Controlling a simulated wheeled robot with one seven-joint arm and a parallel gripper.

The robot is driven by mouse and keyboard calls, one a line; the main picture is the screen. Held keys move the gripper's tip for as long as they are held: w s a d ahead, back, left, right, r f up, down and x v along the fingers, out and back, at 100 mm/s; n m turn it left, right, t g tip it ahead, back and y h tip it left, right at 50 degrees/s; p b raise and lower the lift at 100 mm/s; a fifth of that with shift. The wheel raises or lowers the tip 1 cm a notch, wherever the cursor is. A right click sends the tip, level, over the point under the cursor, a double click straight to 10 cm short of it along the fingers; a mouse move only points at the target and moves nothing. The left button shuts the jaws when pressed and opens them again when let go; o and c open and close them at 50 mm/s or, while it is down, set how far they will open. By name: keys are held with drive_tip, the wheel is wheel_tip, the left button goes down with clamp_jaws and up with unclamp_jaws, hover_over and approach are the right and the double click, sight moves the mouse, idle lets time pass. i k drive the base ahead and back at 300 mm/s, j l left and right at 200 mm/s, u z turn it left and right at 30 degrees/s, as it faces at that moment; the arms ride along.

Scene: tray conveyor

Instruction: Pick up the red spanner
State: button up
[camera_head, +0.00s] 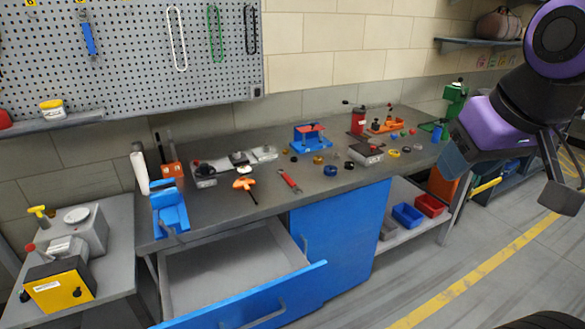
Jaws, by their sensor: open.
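The red spanner (290,181) lies flat on the dark workbench top (215,208), near the front edge above the open drawer. An orange-handled tool (244,184) lies just left of it, apart from it. My gripper (568,172) is at the far right of the view, raised in front of the bench's right end and well away from the spanner. Its two dark fingers are spread apart with nothing between them.
A blue drawer (240,298) stands pulled out below the spanner. A blue vise (170,210) is at the bench's left corner. A blue stand (310,138) and several small round parts sit right of the spanner. The floor (400,285) in front is clear.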

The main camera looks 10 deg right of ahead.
sight(284, 176)
drive_tip(key=i+l+z, duration=0.1)
drive_tip(key=z, duration=0.2)
drive_tip(key=i+l+z, duration=0.15)
drive_tip(key=z, duration=0.15)
drive_tip(key=i+l+z, duration=0.2)
drive_tip(key=z, duration=0.15)
drive_tip(key=i+l+z, duration=0.1)
drive_tip(key=i+z, duration=0.25)
drive_tip(key=i+u, duration=0.25)
drive_tip(key=i+l+u, duration=0.25)
drive_tip(key=i+u, duration=0.15)
drive_tip(key=u, duration=0.35)
drive_tip(key=i+u, duration=0.2)
drive_tip(key=u, duration=0.3)
drive_tip(key=i+l+u, duration=0.1)
drive_tip(key=u, duration=0.35)
drive_tip(key=i+l+u, duration=0.15)
drive_tip(key=u, duration=0.35)
drive_tip(key=i+l+u, duration=0.1)
drive_tip(key=l+u, duration=0.15)
drive_tip(key=u, duration=0.25)
